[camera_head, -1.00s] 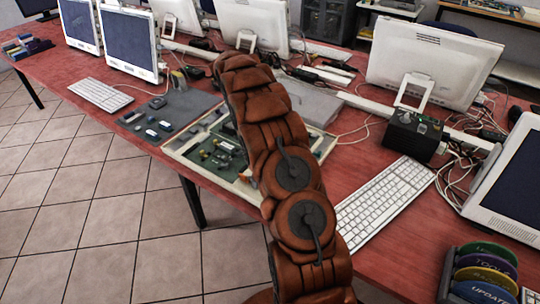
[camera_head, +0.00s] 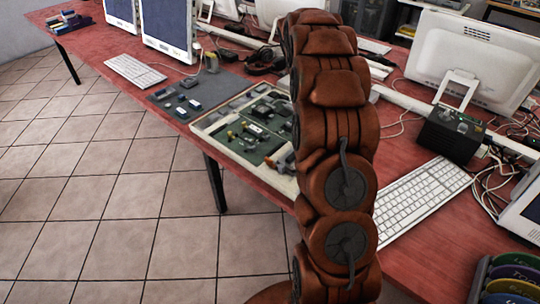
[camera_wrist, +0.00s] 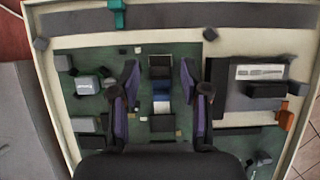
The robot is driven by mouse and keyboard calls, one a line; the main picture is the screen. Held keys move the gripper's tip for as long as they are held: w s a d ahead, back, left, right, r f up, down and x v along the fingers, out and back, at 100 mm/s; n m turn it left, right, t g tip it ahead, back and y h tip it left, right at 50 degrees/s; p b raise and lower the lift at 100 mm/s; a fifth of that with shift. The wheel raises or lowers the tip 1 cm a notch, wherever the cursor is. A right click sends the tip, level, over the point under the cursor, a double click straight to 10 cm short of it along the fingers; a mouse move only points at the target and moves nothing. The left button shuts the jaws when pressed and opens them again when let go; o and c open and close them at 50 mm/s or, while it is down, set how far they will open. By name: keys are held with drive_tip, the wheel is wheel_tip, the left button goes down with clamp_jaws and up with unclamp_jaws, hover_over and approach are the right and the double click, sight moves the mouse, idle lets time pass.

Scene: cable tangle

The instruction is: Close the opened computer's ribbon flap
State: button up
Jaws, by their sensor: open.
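The opened computer (camera_head: 203,127) is a shallow cream case with a green board and several parts, lying on the red table left of my arm. Its right part is hidden behind my arm in the head view. In the wrist view the case (camera_wrist: 222,44) fills most of the picture. My gripper (camera_wrist: 159,80) is open above the green board, its two dark purple-grey fingers apart. A small blue and white part (camera_wrist: 161,97) and dark blocks show between the fingers. I cannot tell which part is the ribbon flap. My gripper is hidden in the head view.
A dark grey mat (camera_head: 163,101) with small parts lies left of the case. A white keyboard (camera_head: 420,200) and a black box (camera_head: 449,136) stand to the right. Monitors and cables line the back. The tiled floor (camera_head: 120,215) at the left is clear.

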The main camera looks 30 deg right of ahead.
drive_tip(key=shift+s+d+r+t+y+b, duration=0.15)
drive_tip(key=shift+s+t+y+b, duration=0.25)
drive_tip(key=shift+t+b, duration=0.5)
drive_tip(key=shift+s+d+r+t+y+b, duration=0.15)
drive_tip(key=shift+s+t+b, duration=0.3)
drive_tip(key=shift+t, duration=0.85)
drive_tip(key=t, duration=0.1)
drive_tip(key=s+t+y+b, duration=0.1)
drive_tip(key=t, duration=0.2)
drive_tip(key=shift+s+d+f+y+b, duration=0.2)
drive_tip(key=shift+s+y+b, duration=0.1)
drive_tip(key=shift+b, duration=0.1)
drive_tip(key=shift+s+r+t, duration=0.1)
drive_tip(key=shift+r+t, duration=0.15)
drive_tip(key=shift+t, duration=0.15)
drive_tip(key=v, duration=0.8)
drive_tip(key=w+a+r+g+p, duration=0.1)
drive_tip(key=a+r+p, duration=0.1)
drive_tip(key=a, duration=0.6)
drive_tip(key=a+r+g+p, duration=0.1)
drive_tip(key=a+r+p, duration=0.2)
drive_tip(key=a, duration=0.5)
drive_tip(key=s+a+r+g+p, duration=0.2)
drive_tip(key=s+a+p, duration=0.3)
drive_tip(key=a, duration=0.7)
drive_tip(key=shift+s+a+r+m, duration=0.3)
drive_tip(key=shift+s+r, duration=0.1)
drive_tip(key=shift+s, duration=0.6)
drive_tip(key=shift+d, duration=0.1)
